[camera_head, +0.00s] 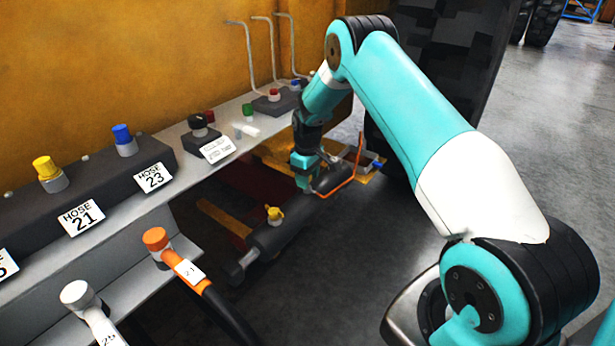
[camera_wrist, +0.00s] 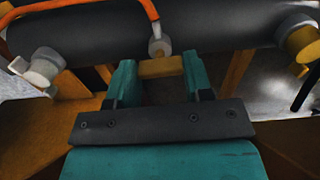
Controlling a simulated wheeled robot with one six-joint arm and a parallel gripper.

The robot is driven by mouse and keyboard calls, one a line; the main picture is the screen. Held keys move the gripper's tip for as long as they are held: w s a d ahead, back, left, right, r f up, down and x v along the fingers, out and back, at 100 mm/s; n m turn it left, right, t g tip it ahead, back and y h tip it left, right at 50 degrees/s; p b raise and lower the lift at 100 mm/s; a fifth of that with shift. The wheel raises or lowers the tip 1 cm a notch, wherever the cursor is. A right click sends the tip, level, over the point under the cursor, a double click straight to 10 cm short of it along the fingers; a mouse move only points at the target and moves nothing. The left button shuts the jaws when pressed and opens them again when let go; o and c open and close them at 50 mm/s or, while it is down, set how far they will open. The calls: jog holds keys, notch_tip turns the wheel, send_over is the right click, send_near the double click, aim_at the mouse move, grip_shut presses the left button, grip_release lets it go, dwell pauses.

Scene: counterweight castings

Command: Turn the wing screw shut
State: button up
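The wing screw (camera_wrist: 160,67) is a small yellow bar in the wrist view, below a pale round fitting on a dark horizontal cylinder (camera_wrist: 100,30). My gripper (camera_wrist: 160,72) has its two teal fingers on either side of the bar, and the bar fills the gap between them with no space visible. In the head view my gripper (camera_head: 304,168) reaches down to the dark cylinder (camera_head: 328,180), and the wing screw is hidden there. How far the screw is turned cannot be told.
An orange curved rod (camera_head: 352,168) runs close to my gripper. A yellow cap (camera_head: 274,213) sits farther along the cylinder. A grey shelf (camera_head: 110,220) carries labelled hose ports, with an orange-headed hose (camera_head: 182,268) below. Grey floor (camera_head: 330,290) is open at the front.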

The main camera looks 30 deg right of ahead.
jog(key=shift+m, duration=0.5)
jog(key=m, duration=0.3)
jog(key=shift+m, duration=0.4)
jog(key=m, duration=0.4)
jog(key=shift+m, duration=0.3)
jog(key=m, duration=0.4)
jog(key=shift+m, duration=2.4)
jog(key=o, duration=0.9)
